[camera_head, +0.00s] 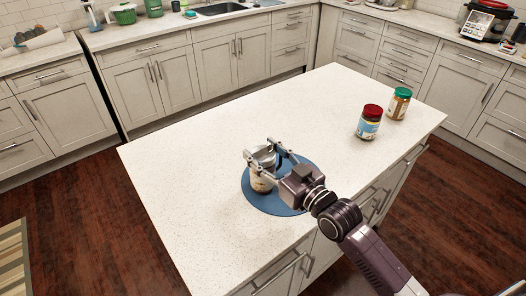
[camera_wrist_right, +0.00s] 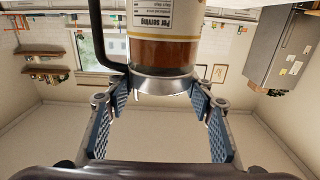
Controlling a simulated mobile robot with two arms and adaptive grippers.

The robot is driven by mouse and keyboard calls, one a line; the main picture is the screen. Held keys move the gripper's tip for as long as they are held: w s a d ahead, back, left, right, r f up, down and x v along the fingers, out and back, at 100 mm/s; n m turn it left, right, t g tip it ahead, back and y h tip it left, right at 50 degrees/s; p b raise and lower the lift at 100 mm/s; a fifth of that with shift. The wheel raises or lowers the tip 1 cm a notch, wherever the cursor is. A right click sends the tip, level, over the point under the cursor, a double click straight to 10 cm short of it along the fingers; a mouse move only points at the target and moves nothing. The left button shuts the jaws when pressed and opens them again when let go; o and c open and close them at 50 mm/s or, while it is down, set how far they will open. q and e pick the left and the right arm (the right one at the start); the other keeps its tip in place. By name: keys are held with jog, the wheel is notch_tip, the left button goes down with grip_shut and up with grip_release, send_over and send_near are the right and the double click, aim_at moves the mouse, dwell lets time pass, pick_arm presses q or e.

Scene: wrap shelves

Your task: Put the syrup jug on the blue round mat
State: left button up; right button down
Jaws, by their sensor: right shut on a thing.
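The syrup jug (camera_head: 262,181) is over the left part of the blue round mat (camera_head: 273,205) on the island and looks upright. I cannot tell whether its base touches the mat. My right gripper (camera_head: 264,155) is shut on the jug near its metal top and partly hides it. In the right wrist view, which looks upside down, the jug's label and brown contents (camera_wrist_right: 163,50) show with a dark handle at left. Its metal collar is between the fingers (camera_wrist_right: 160,108). My left gripper is not in view.
A red-lidded jar (camera_head: 369,124) and a green-lidded jar (camera_head: 398,104) stand at the island's right end. The island top (camera_head: 190,150) is clear left of and behind the mat. Counters with a sink (camera_head: 220,8) and appliances line the walls.

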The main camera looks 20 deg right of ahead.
dwell(0.3)
jog(key=c, duration=0.9)
grip_release()
jog(key=shift+f, duration=0.1)
jog(key=shift+c, duration=0.2)
jog(key=shift+s, duration=0.2)
jog(key=b+v, duration=0.2)
jog(key=v, duration=0.9)
jog(key=shift+s+b, duration=0.3)
jog(key=shift+s, duration=0.05)
jog(key=shift+d, duration=0.1)
